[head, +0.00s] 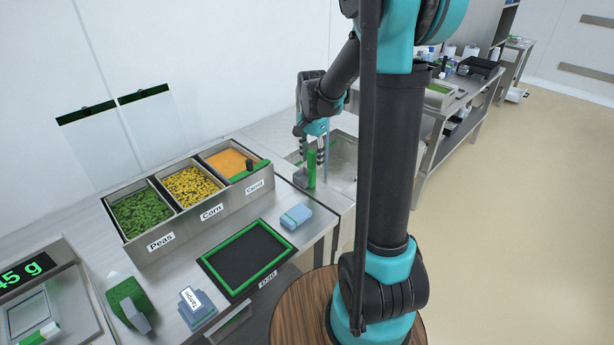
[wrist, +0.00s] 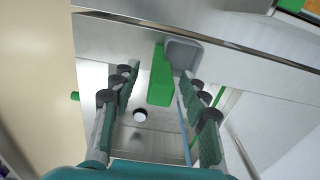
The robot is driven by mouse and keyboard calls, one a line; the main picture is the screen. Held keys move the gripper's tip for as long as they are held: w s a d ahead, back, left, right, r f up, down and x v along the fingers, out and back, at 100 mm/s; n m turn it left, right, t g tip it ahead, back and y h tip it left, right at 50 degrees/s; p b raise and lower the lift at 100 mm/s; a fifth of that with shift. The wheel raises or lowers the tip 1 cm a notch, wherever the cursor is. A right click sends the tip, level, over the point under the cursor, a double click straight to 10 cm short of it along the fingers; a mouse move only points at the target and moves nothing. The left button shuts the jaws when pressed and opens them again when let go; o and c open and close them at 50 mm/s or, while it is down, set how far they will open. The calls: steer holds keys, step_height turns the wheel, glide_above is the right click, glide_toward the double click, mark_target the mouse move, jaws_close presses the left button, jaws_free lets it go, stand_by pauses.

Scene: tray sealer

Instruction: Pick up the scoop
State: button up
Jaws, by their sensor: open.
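The scoop has a green handle and a grey head. In the wrist view, its green handle (wrist: 160,80) is between my gripper's spread fingers, and its grey head (wrist: 183,52) is just beyond the fingertips. In the head view, the scoop (head: 312,160) is at the steel sink, below my arm. My gripper (head: 313,156) points down there. It is open, with a finger on either side of the handle in the wrist view (wrist: 161,76) and gaps showing between. Whether the scoop rests on the sink floor is hard to tell.
The steel sink (head: 342,160) has a drain hole (wrist: 140,116) below the fingers. Bins of peas (head: 141,212), corn (head: 190,187) and carrot (head: 228,161) stand left of it. A green-framed dark mat (head: 247,260) and a blue block (head: 296,216) lie on the counter.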

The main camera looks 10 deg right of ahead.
steer(key=shift+f, duration=0.8)
jaws_close()
